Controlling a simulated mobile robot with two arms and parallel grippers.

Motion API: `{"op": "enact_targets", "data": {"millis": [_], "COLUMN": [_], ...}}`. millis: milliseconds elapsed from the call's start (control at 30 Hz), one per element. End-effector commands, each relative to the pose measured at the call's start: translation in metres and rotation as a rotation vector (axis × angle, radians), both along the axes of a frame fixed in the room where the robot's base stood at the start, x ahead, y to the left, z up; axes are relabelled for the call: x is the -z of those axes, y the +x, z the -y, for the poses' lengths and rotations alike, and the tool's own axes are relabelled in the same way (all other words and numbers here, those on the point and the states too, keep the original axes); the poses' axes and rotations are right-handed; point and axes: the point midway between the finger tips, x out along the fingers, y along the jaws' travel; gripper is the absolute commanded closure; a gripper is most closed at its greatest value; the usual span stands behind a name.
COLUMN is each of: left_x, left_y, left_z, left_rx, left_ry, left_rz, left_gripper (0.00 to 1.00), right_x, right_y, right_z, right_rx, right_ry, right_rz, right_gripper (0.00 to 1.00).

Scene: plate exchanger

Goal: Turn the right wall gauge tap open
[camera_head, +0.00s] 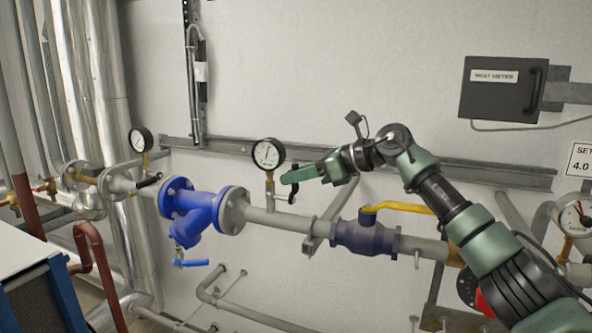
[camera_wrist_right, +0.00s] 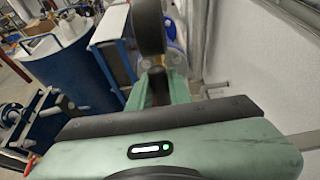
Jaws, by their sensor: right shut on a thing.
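The right wall gauge (camera_head: 268,153) is a round white dial with a black rim. It stands on a short brass stem above the grey pipe. Its tap has a black handle (camera_head: 292,194), which shows just below my fingertips and angles downward. My right gripper (camera_head: 287,180) reaches in from the right and is shut on the tap handle, just right of the stem. The fingers partly hide the handle. In the right wrist view, the green fingers (camera_wrist_right: 178,88) point away around a dark piece, with a dark rounded shape above, probably the gauge's edge. My left gripper is not in view.
A second gauge (camera_head: 140,140) stands further left, with a black tap handle (camera_head: 149,181) below it. A blue strainer (camera_head: 196,212) and a ball valve with a yellow lever (camera_head: 398,207) sit on the same pipe. A grey heat meter box (camera_head: 502,88) hangs at upper right.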

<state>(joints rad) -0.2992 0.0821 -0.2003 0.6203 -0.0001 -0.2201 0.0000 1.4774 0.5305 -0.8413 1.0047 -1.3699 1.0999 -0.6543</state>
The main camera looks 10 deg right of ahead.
Motion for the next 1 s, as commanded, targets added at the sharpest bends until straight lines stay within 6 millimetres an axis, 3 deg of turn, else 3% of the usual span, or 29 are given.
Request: {"op": "enact_targets", "data": {"millis": [567,600,667,1000], "left_x": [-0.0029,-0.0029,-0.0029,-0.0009], "left_y": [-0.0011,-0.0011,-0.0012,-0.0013], "left_z": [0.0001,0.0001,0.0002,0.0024], "left_rx": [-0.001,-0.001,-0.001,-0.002], "left_ry": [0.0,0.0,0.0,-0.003], "left_rz": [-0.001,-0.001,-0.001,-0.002], "left_gripper": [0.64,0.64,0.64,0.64], "right_x": [0.0012,0.0012,0.0012,0.0002], "right_y": [-0.0002,-0.0002,-0.0002,-0.0012], "right_z": [0.0001,0.0001,0.0001,0.002], "right_rx": [0.001,0.001,0.0,0.0], "right_ry": [0.018,0.018,0.017,0.016], "right_rz": [-0.028,-0.028,-0.027,-0.024], "right_gripper": [1.0,0.73,0.59,0.59]}}
